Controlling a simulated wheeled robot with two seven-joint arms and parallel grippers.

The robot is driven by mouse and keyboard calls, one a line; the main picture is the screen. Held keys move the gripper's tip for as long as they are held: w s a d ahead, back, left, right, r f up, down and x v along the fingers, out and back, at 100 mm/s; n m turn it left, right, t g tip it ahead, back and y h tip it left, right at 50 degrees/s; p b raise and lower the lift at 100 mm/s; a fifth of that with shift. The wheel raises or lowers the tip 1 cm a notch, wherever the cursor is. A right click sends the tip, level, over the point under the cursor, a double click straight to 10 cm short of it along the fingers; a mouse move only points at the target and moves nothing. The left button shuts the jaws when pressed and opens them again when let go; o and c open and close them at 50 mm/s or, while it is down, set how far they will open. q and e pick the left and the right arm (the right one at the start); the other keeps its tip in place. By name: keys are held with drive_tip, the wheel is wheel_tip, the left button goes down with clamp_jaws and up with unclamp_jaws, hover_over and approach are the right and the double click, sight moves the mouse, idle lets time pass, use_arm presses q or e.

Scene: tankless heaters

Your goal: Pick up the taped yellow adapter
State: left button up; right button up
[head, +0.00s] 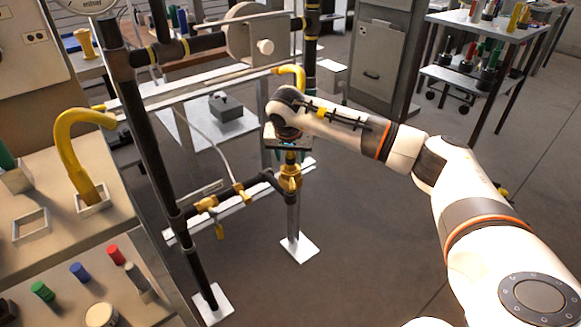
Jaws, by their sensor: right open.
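A yellow adapter (290,178) stands on top of an upright grey pipe on the pipe frame, near the middle of the head view. A bluish band shows at its upper end, which may be the tape. My right gripper (290,151) points down directly over the adapter, with its fingers around or just above the upper end. It is open. The wrist hides part of the fingers, so I cannot tell whether they touch the adapter. My left gripper is not in view.
Black pipes (157,160) and a yellow valve (206,203) stand left of the adapter. A bent yellow pipe (72,140) sits in a holder on the left bench. A cart (487,28) with bottles stands at the back right. The floor (345,225) right of the stand is clear.

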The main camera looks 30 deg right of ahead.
drive_tip(key=shift+w+d+f, duration=0.1)
drive_tip(key=shift+w+f, duration=0.1)
drive_tip(key=shift+f, duration=0.25)
clamp_jaws()
drive_tip(key=shift+r, duration=0.15)
